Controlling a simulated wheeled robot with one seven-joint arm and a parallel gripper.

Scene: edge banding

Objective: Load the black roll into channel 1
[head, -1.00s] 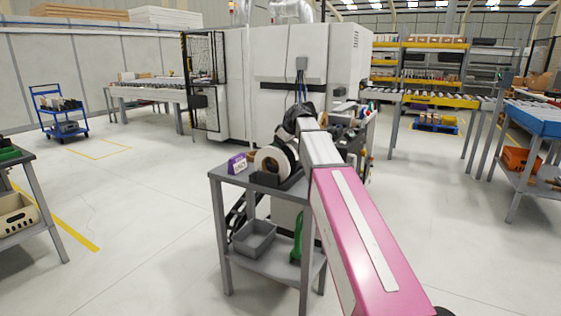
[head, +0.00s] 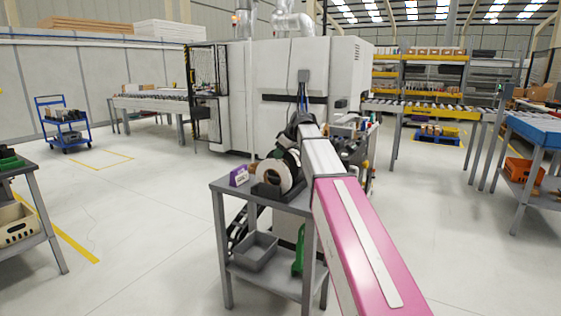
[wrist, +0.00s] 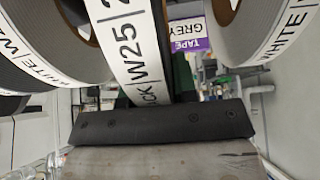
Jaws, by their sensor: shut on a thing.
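A roll labelled white stands on the left (wrist: 45,55) and another on the right (wrist: 262,30). In the head view my arm reaches over a small grey cart (head: 226,187), and my gripper is mostly hidden behind the arm and the rolls. I cannot clearly see channel 1 in either view.
A pale roll (head: 270,178) sits in a dark holder on the cart, beside a purple tape box (head: 239,176). A grey bin (head: 255,250) is on the lower shelf. A large white machine (head: 285,85) stands behind. The floor left of the cart is clear.

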